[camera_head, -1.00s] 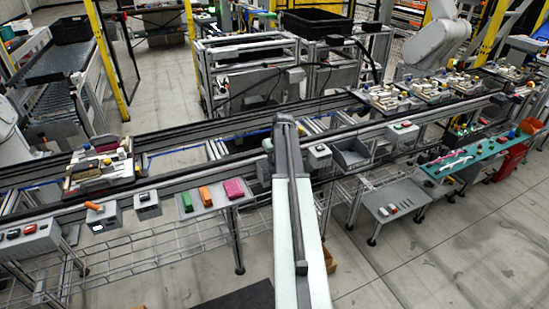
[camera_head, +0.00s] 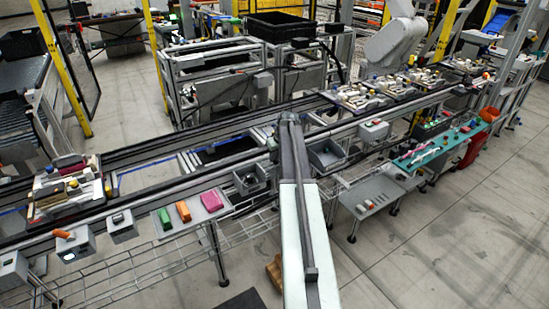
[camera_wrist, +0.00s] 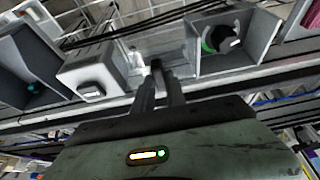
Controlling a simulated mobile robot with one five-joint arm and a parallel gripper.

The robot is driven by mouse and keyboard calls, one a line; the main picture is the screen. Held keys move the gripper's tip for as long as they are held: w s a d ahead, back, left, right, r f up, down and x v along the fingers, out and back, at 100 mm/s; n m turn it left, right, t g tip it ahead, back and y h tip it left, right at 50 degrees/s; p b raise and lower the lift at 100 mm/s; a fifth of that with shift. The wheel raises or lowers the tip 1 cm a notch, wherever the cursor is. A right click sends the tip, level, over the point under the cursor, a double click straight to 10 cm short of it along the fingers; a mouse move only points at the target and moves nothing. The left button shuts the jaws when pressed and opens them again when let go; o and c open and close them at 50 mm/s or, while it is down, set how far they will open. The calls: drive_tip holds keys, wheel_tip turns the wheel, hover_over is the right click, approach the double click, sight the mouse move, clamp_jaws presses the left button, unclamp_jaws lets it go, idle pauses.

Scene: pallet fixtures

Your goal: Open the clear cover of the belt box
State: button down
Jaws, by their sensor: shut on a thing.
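The belt box (camera_wrist: 240,45) is a grey open-fronted box at the upper right of the wrist view, with a black knob and a green ring inside. In the head view the box (camera_head: 250,179) is on the belt's front rail, left of my arm. My gripper (camera_wrist: 157,70) is beside the box in the wrist view, with its dark fingers close together. A faint see-through panel, seemingly the clear cover (camera_wrist: 180,50), is at the fingertips. The jaws are shut on it. Its hinge and exact angle cannot be told. My arm hides the gripper in the head view.
A grey button box (camera_wrist: 90,78) is close on the gripper's other side, with a grey bin (camera_head: 327,155) beyond. A tray (camera_head: 190,215) with green, orange and pink blocks is left of the belt box. Open floor (camera_head: 430,250) lies front right.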

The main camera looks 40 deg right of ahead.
sight(277, 166)
drive_tip(key=c, duration=1.4)
unclamp_jaws()
drive_tip(key=shift+s, duration=0.15)
drive_tip(key=shift+o, duration=0.2)
drive_tip(key=shift+a, duration=0.15)
drive_tip(key=shift+w, duration=0.2)
drive_tip(key=p+v, duration=0.7)
drive_tip(key=shift+r, duration=0.4)
drive_tip(key=shift+s, duration=0.15)
